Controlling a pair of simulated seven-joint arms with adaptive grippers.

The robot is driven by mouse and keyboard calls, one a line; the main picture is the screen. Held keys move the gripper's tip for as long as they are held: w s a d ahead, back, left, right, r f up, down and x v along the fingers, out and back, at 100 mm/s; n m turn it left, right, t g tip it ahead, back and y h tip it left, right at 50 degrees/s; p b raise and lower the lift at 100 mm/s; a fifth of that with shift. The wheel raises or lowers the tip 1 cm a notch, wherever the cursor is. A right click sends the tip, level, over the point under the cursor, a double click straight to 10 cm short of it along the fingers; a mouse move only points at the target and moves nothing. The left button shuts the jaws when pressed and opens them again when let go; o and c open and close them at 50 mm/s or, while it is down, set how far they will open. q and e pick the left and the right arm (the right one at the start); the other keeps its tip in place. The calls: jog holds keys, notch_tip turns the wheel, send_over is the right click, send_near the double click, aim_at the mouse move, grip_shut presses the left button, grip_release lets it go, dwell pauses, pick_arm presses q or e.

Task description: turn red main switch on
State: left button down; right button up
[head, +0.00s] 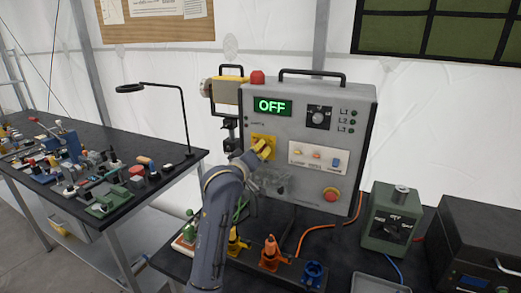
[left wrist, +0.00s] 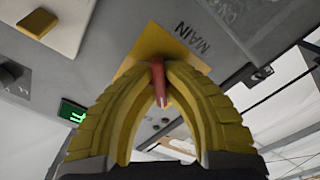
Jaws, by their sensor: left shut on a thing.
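The grey control panel (head: 290,190) stands upright on the dark bench, and its green display (head: 272,107) reads OFF. The red main switch handle (left wrist: 158,82) sits on a yellow plate (left wrist: 148,45) next to the word MAIN. My left gripper (left wrist: 160,95) has its yellow fingers closed around the red handle. In the head view, my left gripper (head: 263,149) is in front of the yellow plate (head: 258,138) and hides the handle. My right gripper is in neither view.
A red emergency button (head: 331,195) and a black rotary knob (head: 319,117) are on the panel. A green box (head: 393,217) stands to the right. Orange and blue plugs (head: 270,250) stand in front. A cluttered table (head: 150,172) is at left.

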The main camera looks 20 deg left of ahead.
pick_arm(q)
jog(key=m, duration=0.4)
jog(key=shift+m, duration=0.3)
jog(key=m, duration=0.9)
jog(key=shift+r, duration=0.1)
jog(key=shift+m, duration=1.9)
jog(key=c, duration=1.5)
grip_release()
